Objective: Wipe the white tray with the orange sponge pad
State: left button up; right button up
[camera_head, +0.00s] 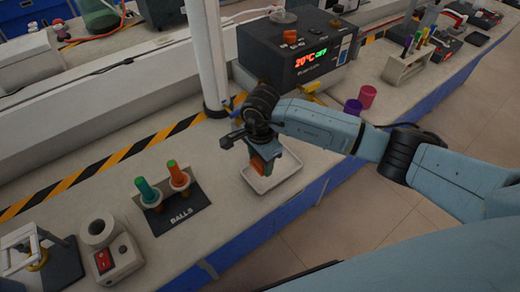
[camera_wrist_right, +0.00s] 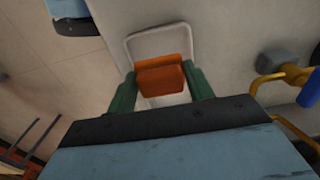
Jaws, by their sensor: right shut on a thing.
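The white tray (camera_head: 285,181) lies on the bench near its front edge. It also shows in the right wrist view (camera_wrist_right: 130,42), with its rim running behind the sponge. My right gripper (camera_head: 261,160) is over the tray, pointing down. It is shut on the orange sponge pad (camera_head: 257,165), which shows between the two green fingers in the right wrist view (camera_wrist_right: 162,78). The sponge is inside the tray's outline; I cannot tell whether it touches the tray floor. My left gripper is not in view.
A black plate (camera_head: 182,218) with green and orange tubes stands left of the tray. A white post (camera_head: 208,60) and a dark box with a red display (camera_head: 290,55) stand behind. Purple (camera_head: 353,107) and pink (camera_head: 367,96) cups are to the right.

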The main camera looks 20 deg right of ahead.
jog(key=shift+r+p, duration=0.55)
jog(key=shift+r, duration=0.65)
